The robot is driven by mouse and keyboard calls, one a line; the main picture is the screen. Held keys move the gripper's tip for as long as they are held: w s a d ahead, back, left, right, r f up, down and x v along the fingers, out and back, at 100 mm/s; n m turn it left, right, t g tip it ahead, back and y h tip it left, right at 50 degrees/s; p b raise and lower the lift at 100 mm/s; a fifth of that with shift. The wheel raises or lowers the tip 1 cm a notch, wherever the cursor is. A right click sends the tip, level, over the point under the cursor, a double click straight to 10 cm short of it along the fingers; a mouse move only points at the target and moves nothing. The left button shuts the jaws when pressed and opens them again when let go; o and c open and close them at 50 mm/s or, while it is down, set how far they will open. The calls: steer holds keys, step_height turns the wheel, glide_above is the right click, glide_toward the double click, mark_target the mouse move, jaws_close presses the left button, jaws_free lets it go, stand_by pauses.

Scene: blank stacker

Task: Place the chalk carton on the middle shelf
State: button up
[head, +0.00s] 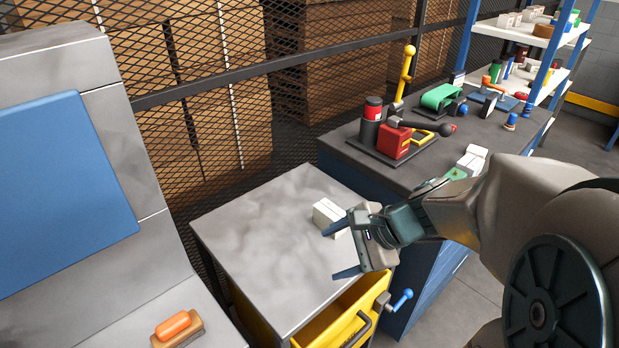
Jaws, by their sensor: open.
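A small white carton (324,211), which looks like the chalk carton, sits on the grey top of the yellow cabinet (262,231). No label on it is readable. My gripper (334,252) is open and empty, its two blue fingers spread over the right part of that top. The upper finger overlaps the carton's near side in the picture; I cannot tell whether they touch. The shelf rack with blue posts stands at the far upper right. Two white shelves show, an upper one (512,31) and a lower one (545,92); I cannot tell which is the middle one.
A dark-topped blue bench (345,150) behind holds a red device (394,140), a yellow lever (405,68), a green belt piece (440,96) and white boxes (472,159). The cabinet's yellow drawer (335,318) stands open. A brush (177,328) lies at lower left. Mesh fencing runs behind.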

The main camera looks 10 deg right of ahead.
steer(key=w+d+f+m+t+y+b, duration=0.1)
steer(key=w+d+f+m+t+b, duration=0.1)
steer(key=w+d+f+m+t, duration=0.3)
steer(key=m+t+b, duration=0.2)
steer(key=m+b, duration=0.1)
steer(key=m, duration=0.6)
glide_toward(333, 211)
steer(key=shift+h, duration=0.5)
steer(key=x, duration=0.4)
steer(key=shift+a+f+b, duration=0.25)
steer(key=shift+a+b, duration=0.05)
steer(key=x, duration=0.6)
steer(key=shift+w+a+r, duration=0.2)
steer(key=shift+a+r, duration=0.1)
steer(key=c, duration=1.2)
